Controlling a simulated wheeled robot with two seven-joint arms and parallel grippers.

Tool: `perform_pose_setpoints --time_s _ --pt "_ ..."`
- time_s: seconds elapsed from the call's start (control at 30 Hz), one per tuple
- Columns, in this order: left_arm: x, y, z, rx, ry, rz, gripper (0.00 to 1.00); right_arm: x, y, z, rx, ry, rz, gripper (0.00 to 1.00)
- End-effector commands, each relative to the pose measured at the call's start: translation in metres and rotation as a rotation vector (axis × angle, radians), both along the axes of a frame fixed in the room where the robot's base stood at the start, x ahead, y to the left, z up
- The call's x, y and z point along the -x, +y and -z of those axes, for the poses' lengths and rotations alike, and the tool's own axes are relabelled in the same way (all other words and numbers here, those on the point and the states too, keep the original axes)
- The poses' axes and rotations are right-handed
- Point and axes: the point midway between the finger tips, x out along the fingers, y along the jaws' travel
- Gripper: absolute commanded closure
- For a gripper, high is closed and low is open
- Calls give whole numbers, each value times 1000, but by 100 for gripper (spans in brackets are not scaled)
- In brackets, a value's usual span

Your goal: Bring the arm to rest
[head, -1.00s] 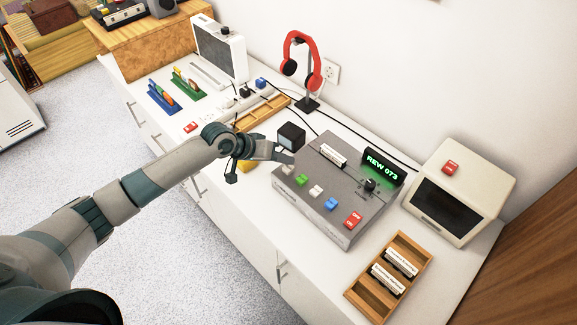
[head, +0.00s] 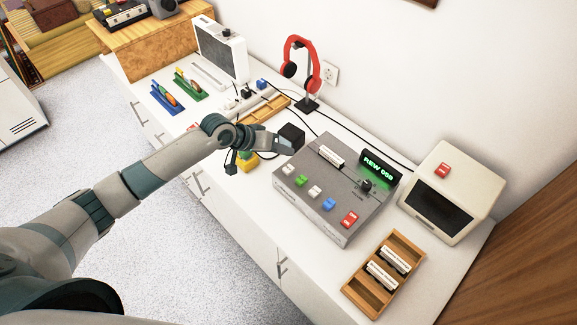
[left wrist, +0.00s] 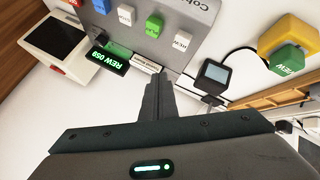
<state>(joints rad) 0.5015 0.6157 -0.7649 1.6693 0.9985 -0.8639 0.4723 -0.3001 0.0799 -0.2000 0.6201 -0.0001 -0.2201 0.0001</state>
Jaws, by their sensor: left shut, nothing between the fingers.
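My left arm comes in from the left in the head view. Its gripper (head: 286,149) is shut and empty, above the white cabinet top beside the grey console's left end. In the left wrist view the shut fingers (left wrist: 157,95) point toward the grey console (left wrist: 185,40), with no contact visible. The grey console (head: 322,217) has several coloured buttons, a white labelled cartridge (head: 330,157) on top and a green display (head: 381,168) reading REW with a number in the fifties. My right gripper is in neither view.
A black cube (head: 291,134) stands close behind the left gripper. A yellow box with a green button (left wrist: 290,45) is near the arm. Red headphones (head: 302,63) hang behind. A beige monitor (head: 449,190) and a wooden cartridge tray (head: 420,245) are at right. Cables cross the cabinet top.

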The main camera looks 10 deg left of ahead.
Motion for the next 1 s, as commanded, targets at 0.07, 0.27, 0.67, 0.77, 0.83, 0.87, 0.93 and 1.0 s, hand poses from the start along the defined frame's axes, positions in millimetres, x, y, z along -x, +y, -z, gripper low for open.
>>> perform_pose_setpoints --time_s 0.07,0.27,0.67,0.77,0.83,0.87,0.93,1.0 --pt "0 0 0 0 0 0 100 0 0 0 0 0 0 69" --pt "0 0 0 0 0 0 100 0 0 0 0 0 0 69" --pt "0 0 0 0 0 0 100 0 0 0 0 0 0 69" --pt "3 -2 2 -2 0 5 100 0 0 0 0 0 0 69" --pt "8 -6 5 -6 -1 14 100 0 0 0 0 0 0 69" --pt "12 -8 6 -9 -2 20 100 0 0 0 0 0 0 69" --pt "22 -14 11 -16 -2 35 100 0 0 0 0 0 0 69" --pt "35 -22 16 -27 -6 55 100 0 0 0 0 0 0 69"
